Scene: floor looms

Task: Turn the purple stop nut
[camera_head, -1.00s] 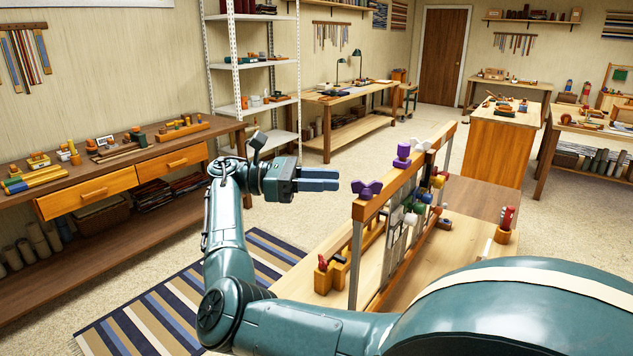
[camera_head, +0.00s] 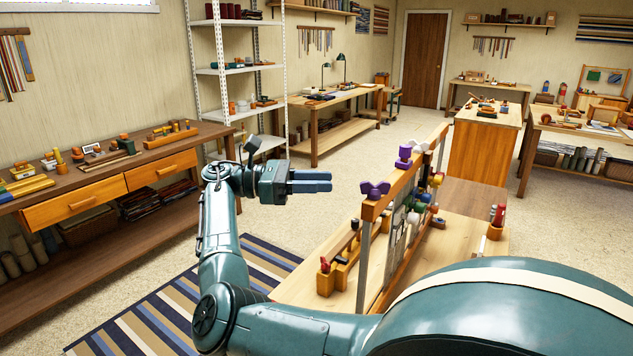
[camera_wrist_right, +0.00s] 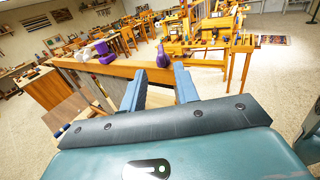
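A purple wing-shaped nut (camera_head: 375,190) sits on the near end of the loom's wooden top beam (camera_head: 408,178). A purple cylindrical knob (camera_head: 404,154) stands farther along the same beam. I cannot tell for sure which of the two is the stop nut. My right gripper (camera_head: 328,182) is left of the wing-shaped nut, apart from it and holding nothing. In the right wrist view its fingers (camera_wrist_right: 159,82) are spread, with the wing-shaped nut (camera_wrist_right: 162,56) beyond the gap and the purple knob (camera_wrist_right: 104,52) farther left. My left gripper is not in view.
The loom stands on a wooden bench (camera_head: 456,240) with several coloured knobs on its side. A drawer workbench (camera_head: 100,190) is along the left wall. Striped rug (camera_head: 180,305) and open floor lie between.

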